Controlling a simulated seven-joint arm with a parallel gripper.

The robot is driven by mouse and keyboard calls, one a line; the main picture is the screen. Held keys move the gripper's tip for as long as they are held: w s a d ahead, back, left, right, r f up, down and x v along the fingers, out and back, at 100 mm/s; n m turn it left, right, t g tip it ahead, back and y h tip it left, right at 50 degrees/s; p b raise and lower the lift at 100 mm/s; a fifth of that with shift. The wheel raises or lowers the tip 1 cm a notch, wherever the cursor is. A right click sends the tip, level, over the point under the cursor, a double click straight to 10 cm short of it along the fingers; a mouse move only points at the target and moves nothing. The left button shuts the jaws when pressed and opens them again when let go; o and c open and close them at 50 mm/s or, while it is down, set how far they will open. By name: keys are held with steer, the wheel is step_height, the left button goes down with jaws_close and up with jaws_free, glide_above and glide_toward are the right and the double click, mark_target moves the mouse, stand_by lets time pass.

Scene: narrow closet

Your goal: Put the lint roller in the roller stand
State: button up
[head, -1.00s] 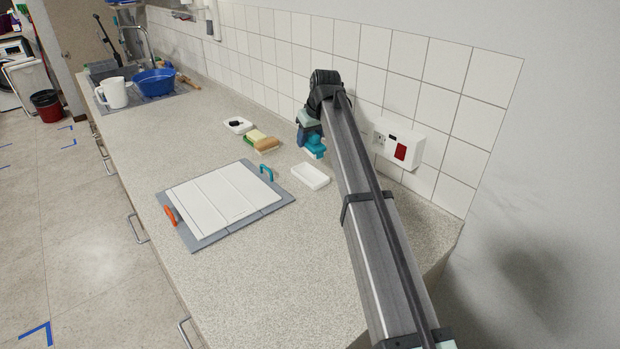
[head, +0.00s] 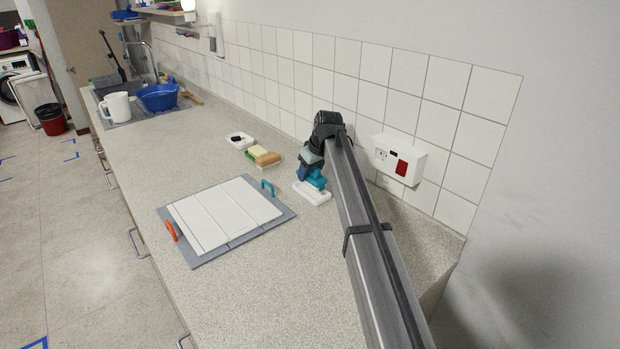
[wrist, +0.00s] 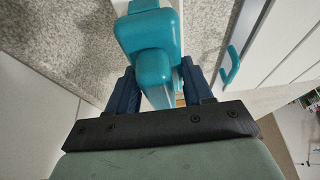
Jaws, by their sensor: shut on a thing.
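The lint roller, a teal object with a rounded end, shows in the wrist view (wrist: 148,42) between my blue fingers. My gripper (wrist: 158,88) is shut on it. In the head view my gripper (head: 311,172) points down, with the teal roller (head: 318,182) low beneath it. A small white shallow tray (head: 316,200), which looks like the roller stand, lies on the counter directly under the roller. White edges of it show beyond the roller in the wrist view. I cannot tell whether the roller touches the tray. The roller's lower part is hidden.
A grey board with white panels (head: 225,213) and teal and orange handles lies to the left. A sponge and brush (head: 263,156) and a white dish (head: 239,140) lie farther back. A white socket box (head: 399,160) is on the tiled wall at right. The front counter is clear.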

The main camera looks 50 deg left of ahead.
steer(key=shift+f, duration=1.15)
steer(key=shift+f, duration=0.15)
steer(key=o, duration=1)
steer(key=v, duration=1.2)
steer(key=shift+o, duration=0.2)
